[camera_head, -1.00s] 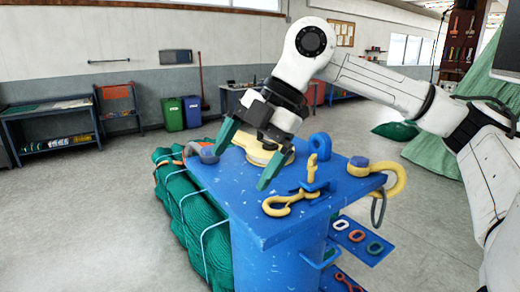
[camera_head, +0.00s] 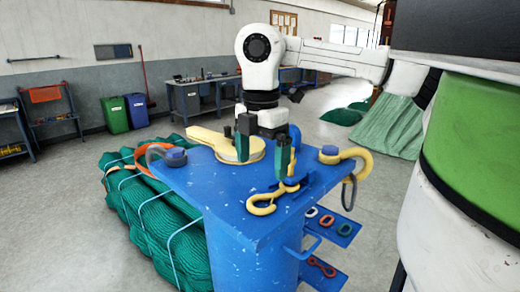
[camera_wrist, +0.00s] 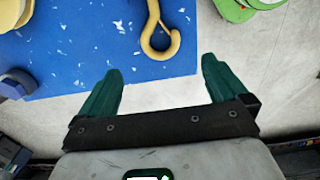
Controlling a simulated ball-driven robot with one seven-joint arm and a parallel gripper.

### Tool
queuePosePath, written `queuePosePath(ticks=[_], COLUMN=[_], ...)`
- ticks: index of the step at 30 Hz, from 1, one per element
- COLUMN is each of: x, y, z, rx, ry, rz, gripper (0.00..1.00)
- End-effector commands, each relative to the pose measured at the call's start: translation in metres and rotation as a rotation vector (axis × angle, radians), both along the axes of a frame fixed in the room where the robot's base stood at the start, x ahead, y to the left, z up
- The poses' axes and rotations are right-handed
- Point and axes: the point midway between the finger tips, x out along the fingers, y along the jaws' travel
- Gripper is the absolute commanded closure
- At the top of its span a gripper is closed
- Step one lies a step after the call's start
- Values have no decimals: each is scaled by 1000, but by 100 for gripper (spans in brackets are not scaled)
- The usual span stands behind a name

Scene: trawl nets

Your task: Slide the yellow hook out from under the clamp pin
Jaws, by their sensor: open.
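The yellow hook (camera_head: 262,208) lies on the near part of the blue bench top (camera_head: 230,212), its curved end at the left. Its shank runs right toward a blue clamp (camera_head: 302,184); the clamp pin is mostly behind my gripper's finger. My gripper (camera_head: 263,162) is open and empty, pointing down above the bench just behind the hook. The hook's curved end (camera_wrist: 163,45) also shows at the top of the wrist view, ahead of and between the spread green fingertips (camera_wrist: 160,70), not touching them. The clamp is out of the wrist view.
A larger yellow hook (camera_head: 357,155) with a blue pin is at the bench's right corner. A yellow plate (camera_head: 205,136) lies behind my gripper. A bundled green net (camera_head: 150,225) stands left; small plates with rings hang right.

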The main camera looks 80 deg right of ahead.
Motion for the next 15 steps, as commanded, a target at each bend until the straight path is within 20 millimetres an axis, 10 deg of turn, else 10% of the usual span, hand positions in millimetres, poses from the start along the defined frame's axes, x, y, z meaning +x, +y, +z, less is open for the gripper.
queuePosePath(ticks=[15], x=[0], y=[1], z=[-79], rx=[5], ry=[-2], rz=[2], gripper=[1])
